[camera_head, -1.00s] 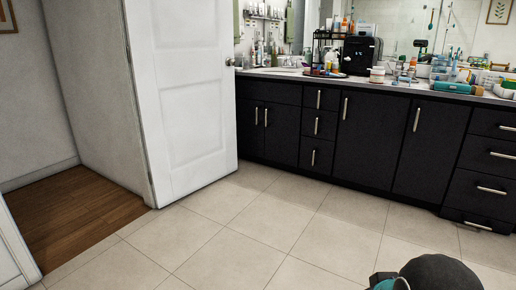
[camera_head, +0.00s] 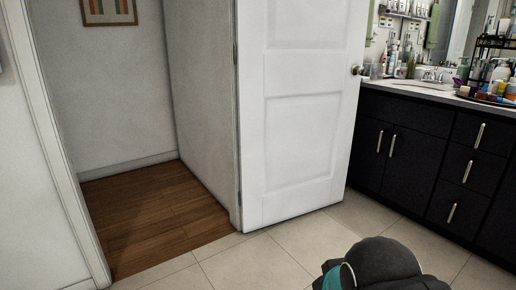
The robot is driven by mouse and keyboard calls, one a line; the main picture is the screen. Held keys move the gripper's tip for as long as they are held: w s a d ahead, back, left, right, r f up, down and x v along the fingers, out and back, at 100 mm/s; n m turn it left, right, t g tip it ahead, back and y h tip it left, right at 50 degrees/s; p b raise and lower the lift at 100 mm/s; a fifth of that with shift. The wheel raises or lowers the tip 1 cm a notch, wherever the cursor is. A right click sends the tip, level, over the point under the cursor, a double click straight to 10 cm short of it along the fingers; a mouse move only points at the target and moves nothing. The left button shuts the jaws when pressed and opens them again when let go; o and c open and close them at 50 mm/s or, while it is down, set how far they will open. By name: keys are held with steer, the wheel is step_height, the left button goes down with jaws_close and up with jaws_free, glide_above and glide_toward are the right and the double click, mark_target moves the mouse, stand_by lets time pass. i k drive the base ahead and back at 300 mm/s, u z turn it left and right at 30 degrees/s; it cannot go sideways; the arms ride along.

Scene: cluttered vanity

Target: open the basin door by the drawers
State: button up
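The dark vanity stands at the right. Below its sink (camera_head: 424,86) are two narrow basin doors side by side, the left door (camera_head: 367,150) and the right door (camera_head: 411,165), each with a vertical silver handle. Both look shut. The column of drawers (camera_head: 468,170) is just right of them, with slanted silver handles, all shut. The white room door partly hides the vanity's left end. A dark rounded part of my arm shows at the bottom edge. My gripper's fingers are not in view.
The open white room door (camera_head: 300,130) stands left of the vanity, its knob (camera_head: 357,70) near the counter. A doorway with wooden floor (camera_head: 150,215) is at the left. Tiled floor (camera_head: 300,240) before the vanity is clear. Bottles and a tray (camera_head: 485,97) crowd the counter.

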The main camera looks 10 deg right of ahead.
mark_target(415, 158)
steer(key=z, duration=0.1)
steer(key=i, duration=1.65)
steer(key=z, duration=1.25)
steer(key=i, duration=1.05)
steer(key=z, duration=1.1)
steer(key=i, duration=0.15)
steer(key=z, duration=0.1)
